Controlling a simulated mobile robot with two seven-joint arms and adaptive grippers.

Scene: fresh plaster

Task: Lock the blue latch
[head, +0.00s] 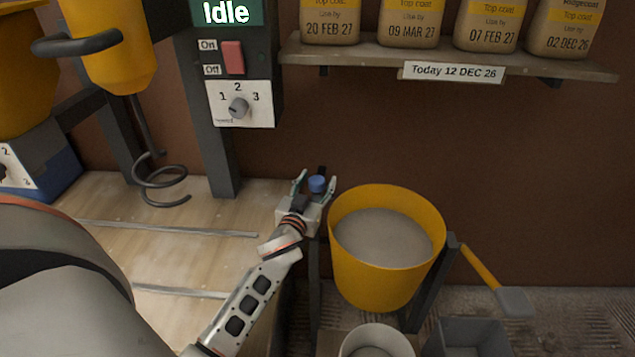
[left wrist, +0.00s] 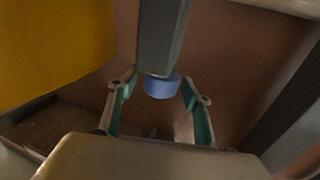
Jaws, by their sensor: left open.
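The blue latch (head: 317,183) is a small blue knob beside the left rim of the yellow bucket (head: 345,262). My left gripper (head: 315,184) is open, with its fingers on either side of the knob. In the left wrist view the blue latch (left wrist: 161,87) shows between the open fingers of my left gripper (left wrist: 160,108), below a dark grey bar (left wrist: 162,38). I cannot tell whether the fingers touch it. The bucket holds a grey mix and sits in a dark stand. My right gripper is not in view.
A control panel (head: 238,62) reads Idle, with a red switch and a dial. A spiral mixer (head: 158,185) hangs at the left. A white bucket (head: 375,343) and a grey bin (head: 468,338) stand in front.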

